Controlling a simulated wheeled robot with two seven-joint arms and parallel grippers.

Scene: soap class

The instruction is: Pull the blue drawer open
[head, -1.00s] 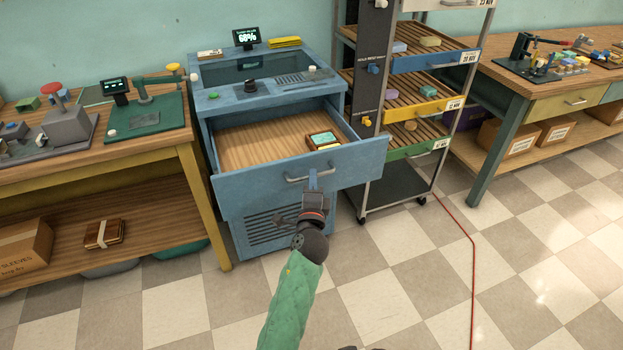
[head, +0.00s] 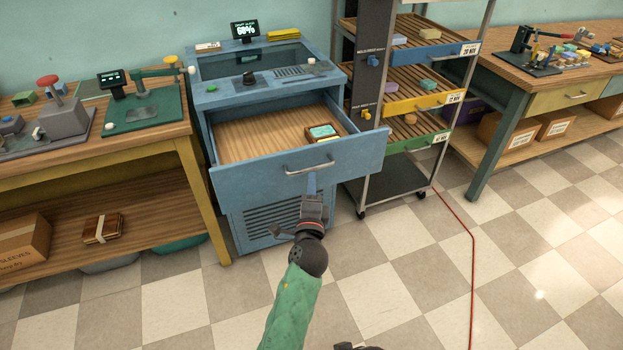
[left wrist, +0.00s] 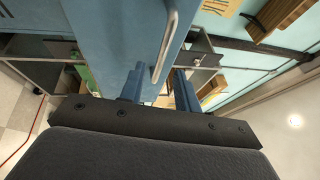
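The blue drawer (head: 240,188) in the blue cabinet stands pulled out, its wooden floor (head: 255,138) showing. A small box with a teal top (head: 322,132) lies inside at the right. The metal bar handle (head: 309,168) is on the drawer front; it also shows large in the left wrist view (left wrist: 168,42). My left gripper (head: 311,182) is just below and in front of the handle. In the left wrist view its two blue fingers (left wrist: 159,88) are apart, with the handle's near end close to the gap and nothing gripped. My right gripper is not clearly visible.
A wooden workbench (head: 150,150) stands close on the left. A rolling rack (head: 400,175) with several coloured trays stands at the right of the drawer. A red cable (head: 473,260) runs along the floor.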

